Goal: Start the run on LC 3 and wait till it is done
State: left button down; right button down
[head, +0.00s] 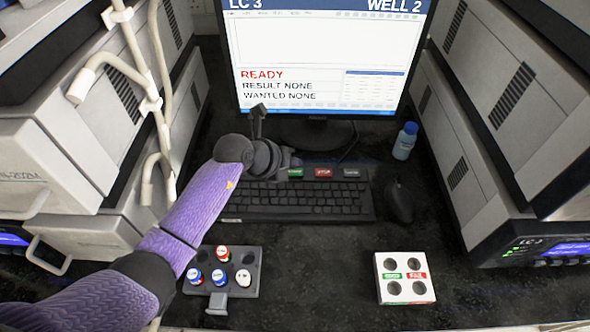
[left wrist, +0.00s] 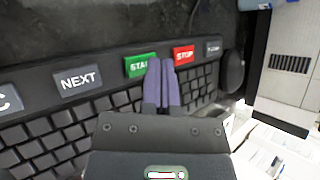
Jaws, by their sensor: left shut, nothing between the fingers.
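The monitor (head: 318,60) reads LC 3, WELL 2, READY in red, RESULT NONE and WANTED NONE. The keyboard (head: 300,203) lies below it, with a green START key (head: 295,173) and a red STOP key (head: 323,173) along its top edge. My left gripper (head: 288,160) is over the keyboard's top left, shut and empty. In the left wrist view its purple fingertips (left wrist: 160,64) overlap the right part of the green START key (left wrist: 138,66), left of the red STOP key (left wrist: 183,54). I cannot tell whether they touch it. My right gripper is not in view.
A grey rack (head: 250,257) with several capped vials stands front left. A white block (head: 405,290) with holes and green and red labels stands front right. A mouse (head: 398,200) and a small blue-capped bottle (head: 405,141) are right of the keyboard. Instrument stacks flank both sides.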

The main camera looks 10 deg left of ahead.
pick_arm(q)
jog(key=shift+f, duration=0.6)
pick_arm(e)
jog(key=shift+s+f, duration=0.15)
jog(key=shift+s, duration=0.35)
